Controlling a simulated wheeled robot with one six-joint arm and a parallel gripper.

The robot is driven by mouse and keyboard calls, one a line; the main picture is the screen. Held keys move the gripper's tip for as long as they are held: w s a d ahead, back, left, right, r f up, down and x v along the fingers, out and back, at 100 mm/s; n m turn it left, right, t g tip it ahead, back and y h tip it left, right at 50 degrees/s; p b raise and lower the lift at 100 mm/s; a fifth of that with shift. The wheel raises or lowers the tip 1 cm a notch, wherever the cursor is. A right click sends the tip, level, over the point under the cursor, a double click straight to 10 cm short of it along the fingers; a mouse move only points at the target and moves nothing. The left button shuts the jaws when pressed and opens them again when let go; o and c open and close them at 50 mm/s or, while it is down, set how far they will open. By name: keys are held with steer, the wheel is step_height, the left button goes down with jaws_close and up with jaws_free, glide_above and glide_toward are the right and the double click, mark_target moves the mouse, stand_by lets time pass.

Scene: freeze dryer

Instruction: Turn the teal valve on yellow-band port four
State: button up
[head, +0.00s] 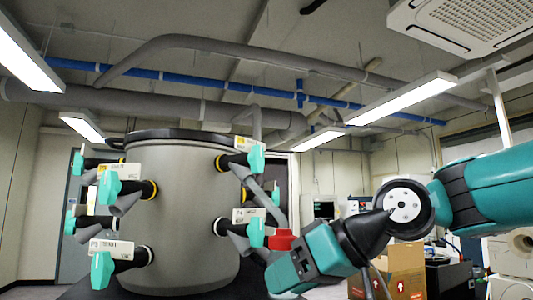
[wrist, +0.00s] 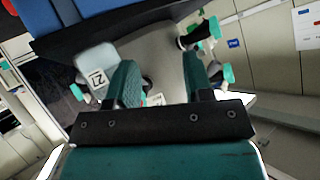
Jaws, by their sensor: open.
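A grey drum (head: 182,215) carries several ports with teal valves and white labels. The upper ports show yellow bands, such as those with the upper left teal valve (head: 109,188) and the upper right teal valve (head: 256,160). The lower ports, with the lower left teal valve (head: 102,270) and the lower right teal valve (head: 257,232), show pale bands. The label numbers are too small to read surely, so I cannot tell which port is four. My gripper (head: 283,275) is low, right of the drum. In the wrist view my gripper (wrist: 160,82) is open, with no valve clearly between its fingers.
A red object (head: 281,240) shows beside my gripper. Cardboard boxes (head: 402,271) stand behind my arm at the right. Grey pipes (head: 215,47) run overhead.

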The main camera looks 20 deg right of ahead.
steer(key=w+d+r+t, duration=0.2)
steer(key=d+r+t, duration=0.4)
steer(key=r, duration=0.7)
steer(key=n+t+y+p, duration=0.1)
steer(key=p, duration=0.1)
glide_toward(261, 153)
steer(key=p+x, duration=0.8)
steer(key=x, duration=0.1)
steer(key=shift+a+r, duration=0.1)
steer(key=shift+r, duration=0.05)
steer(key=shift+w+a, duration=0.15)
steer(key=shift+w, duration=0.2)
jaws_close()
